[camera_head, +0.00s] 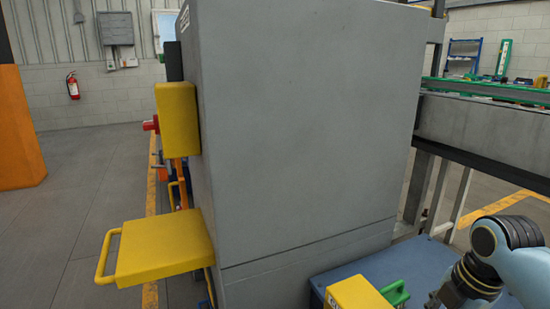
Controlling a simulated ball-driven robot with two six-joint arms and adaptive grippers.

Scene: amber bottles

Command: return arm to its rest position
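My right arm (515,260), light blue with dark joints, comes in at the lower right corner. Its dark wrist end (468,283) reaches the bottom edge, beside a green handle and above a blue surface. The fingers cannot be made out, so I cannot tell whether that gripper is open or shut. My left arm and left gripper are not in view. No amber bottles are in view.
A big grey cabinet (305,130) fills the middle. A yellow shelf (165,246) juts from its left side. A blue surface (405,262) holds a yellow block (357,294) and a green handle (396,293). A grey conveyor frame (485,125) stands right. Open floor (75,225) lies left.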

